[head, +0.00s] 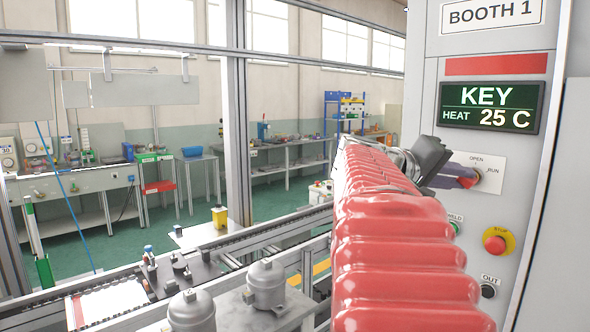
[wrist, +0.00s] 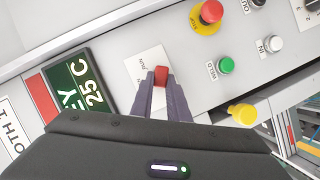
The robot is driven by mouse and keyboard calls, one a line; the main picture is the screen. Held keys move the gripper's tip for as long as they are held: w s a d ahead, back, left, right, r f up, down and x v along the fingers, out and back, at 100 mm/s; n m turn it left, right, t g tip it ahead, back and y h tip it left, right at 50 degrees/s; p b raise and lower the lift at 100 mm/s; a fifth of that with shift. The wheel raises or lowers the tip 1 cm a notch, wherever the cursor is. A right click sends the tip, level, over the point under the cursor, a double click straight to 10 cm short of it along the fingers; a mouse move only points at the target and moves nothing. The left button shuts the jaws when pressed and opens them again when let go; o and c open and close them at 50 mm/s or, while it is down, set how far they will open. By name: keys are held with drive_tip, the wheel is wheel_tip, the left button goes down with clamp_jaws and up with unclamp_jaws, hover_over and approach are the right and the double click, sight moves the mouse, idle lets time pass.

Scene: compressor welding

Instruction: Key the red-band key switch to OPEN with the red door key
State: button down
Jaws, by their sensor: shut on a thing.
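The key switch (head: 479,179) sits on a white plate with OPEN at its top and RUN at its right, on the booth's grey panel. The plate (wrist: 146,62) also shows in the wrist view. My gripper (head: 465,173) is shut on the red door key (head: 467,182), right at the switch. In the wrist view the key's red head (wrist: 161,75) is between the fingertips, over the plate. The fingers and key hide most of the switch, so I cannot tell how far the key is in or which way the switch points.
The display (head: 492,107) reads KEY, HEAT 25 C, under a red band (head: 497,65). A red stop button (head: 495,244), a green WELD button (wrist: 226,65) and a yellow knob-like thing (wrist: 243,114) are near. A conveyor (head: 240,246) with grey compressors (head: 266,284) lies left.

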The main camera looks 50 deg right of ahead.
drive_tip(key=shift+w, duration=0.1)
drive_tip(key=shift+f+n+g, duration=0.2)
drive_tip(key=shift+n+g, duration=0.1)
drive_tip(key=shift+n, duration=0.5)
drive_tip(key=n+g+h, duration=0.1)
drive_tip(key=n, duration=0.2)
drive_tip(key=shift+w+f, duration=0.1)
drive_tip(key=shift+f, duration=0.1)
drive_tip(key=c, duration=1.6)
unclamp_jaws()
drive_tip(key=shift+c, duration=0.2)
drive_tip(key=v, duration=1.3)
drive_tip(key=shift+w+a+f, duration=0.15)
drive_tip(key=shift+a+f, duration=0.05)
drive_tip(key=shift+a, duration=0.15)
